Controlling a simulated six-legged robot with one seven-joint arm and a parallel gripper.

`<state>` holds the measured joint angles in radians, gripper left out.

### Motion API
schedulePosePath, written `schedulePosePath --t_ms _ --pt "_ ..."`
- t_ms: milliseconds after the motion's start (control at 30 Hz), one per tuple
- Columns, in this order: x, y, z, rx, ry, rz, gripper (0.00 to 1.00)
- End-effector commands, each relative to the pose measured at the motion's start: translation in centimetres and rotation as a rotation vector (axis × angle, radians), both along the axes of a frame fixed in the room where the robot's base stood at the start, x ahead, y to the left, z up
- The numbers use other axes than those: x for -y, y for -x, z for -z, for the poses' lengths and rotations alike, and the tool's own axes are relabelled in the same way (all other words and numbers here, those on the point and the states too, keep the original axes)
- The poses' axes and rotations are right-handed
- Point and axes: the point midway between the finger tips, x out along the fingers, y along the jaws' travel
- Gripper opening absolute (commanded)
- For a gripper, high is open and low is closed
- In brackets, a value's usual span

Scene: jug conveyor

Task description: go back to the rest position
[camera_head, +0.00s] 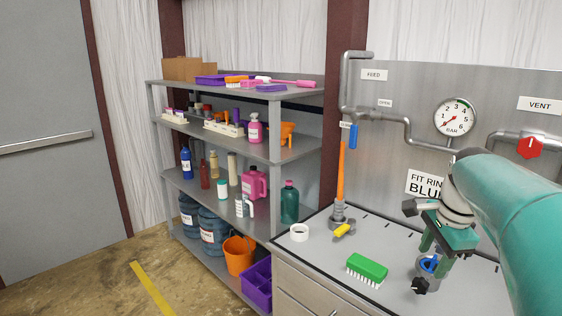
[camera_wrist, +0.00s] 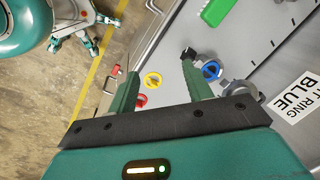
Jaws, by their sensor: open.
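My gripper (camera_head: 424,262) is at the right end of the grey worktop, low over a grey fitting with a blue ring (camera_head: 430,263). In the wrist view my gripper (camera_wrist: 160,66) has its two green fingers spread apart with nothing between them. The blue ring (camera_wrist: 211,70) shows there just right of the right finger, outside the jaws. Whether a finger touches the fitting I cannot tell. My arm covers the right part of the bench in the head view.
An orange upright pipe (camera_head: 340,170) and a gauge panel (camera_head: 455,117) stand behind. Loaded shelves (camera_head: 215,188) are left; open floor lies before the door.

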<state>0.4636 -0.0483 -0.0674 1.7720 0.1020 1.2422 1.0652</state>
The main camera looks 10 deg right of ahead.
Motion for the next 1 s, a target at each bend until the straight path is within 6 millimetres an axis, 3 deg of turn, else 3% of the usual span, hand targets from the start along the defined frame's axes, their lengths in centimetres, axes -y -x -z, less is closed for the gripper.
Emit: schedulePosePath --t_ms 33,200,400,500,700,1000 --pt "-2.7 0.9 -0.3 0.022 0.034 -0.122 0.50" --pt "-9.8 4.0 0.4 0.084 0.160 -0.537 0.50" --pt "-16.5 8.7 2.6 0.155 0.331 -1.020 0.50" --pt "-19.0 10.9 4.2 0.185 0.420 -1.239 0.50" --pt "-21.4 13.5 6.4 0.219 0.536 -1.499 0.50" --pt "-21.6 13.8 6.7 0.221 0.551 -1.532 0.50"
